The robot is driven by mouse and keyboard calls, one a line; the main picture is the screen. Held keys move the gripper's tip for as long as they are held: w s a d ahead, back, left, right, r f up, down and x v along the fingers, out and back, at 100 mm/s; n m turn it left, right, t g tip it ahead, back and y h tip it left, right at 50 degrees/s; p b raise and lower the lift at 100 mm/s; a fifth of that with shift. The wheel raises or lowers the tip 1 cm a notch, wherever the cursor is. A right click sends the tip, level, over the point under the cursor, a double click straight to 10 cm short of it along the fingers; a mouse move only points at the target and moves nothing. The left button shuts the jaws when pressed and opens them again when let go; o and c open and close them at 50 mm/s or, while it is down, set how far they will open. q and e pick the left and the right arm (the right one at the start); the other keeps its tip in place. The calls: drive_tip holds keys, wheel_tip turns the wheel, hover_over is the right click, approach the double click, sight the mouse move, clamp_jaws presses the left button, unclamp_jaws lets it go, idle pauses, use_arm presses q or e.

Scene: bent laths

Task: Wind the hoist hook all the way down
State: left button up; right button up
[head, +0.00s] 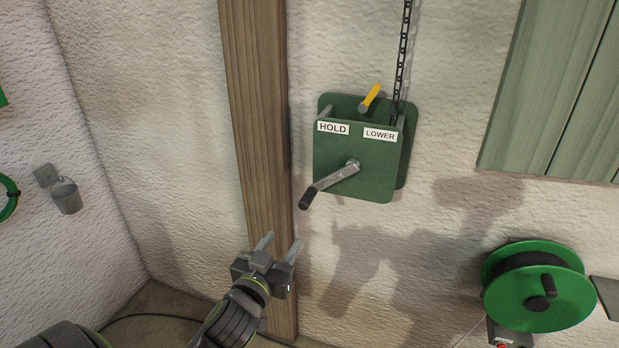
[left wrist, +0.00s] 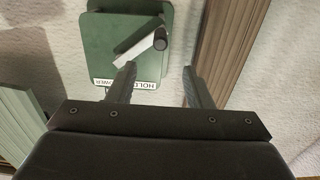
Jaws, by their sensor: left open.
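The green hoist box (head: 358,160) is mounted on the wall, with labels HOLD (head: 333,128) and LOWER (head: 380,134). A yellow lever (head: 370,98) stands at its top, tilted to the right, between the two labels. A metal crank (head: 335,178) with a black grip (head: 308,198) points down and left. A chain (head: 403,50) runs up from the box; the hook is not in view. My left gripper (head: 280,243) is open and empty, below and left of the crank grip. In the left wrist view, the box (left wrist: 133,60) and crank grip (left wrist: 160,42) lie beyond the open fingers (left wrist: 158,80).
A wooden post (head: 258,110) stands left of the box, behind my left gripper. A green cable reel (head: 540,285) is at the lower right, and green panelling (head: 560,90) at the upper right. A small grey bucket (head: 66,195) hangs on the left wall. The wall between box and reel is clear.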

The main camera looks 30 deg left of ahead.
sight(308, 198)
use_arm(q)
drive_tip(key=shift+m, duration=0.4)
drive_tip(key=p+x, duration=0.3)
drive_tip(key=x, duration=1.4)
drive_tip(key=shift+a+r, duration=0.1)
clamp_jaws()
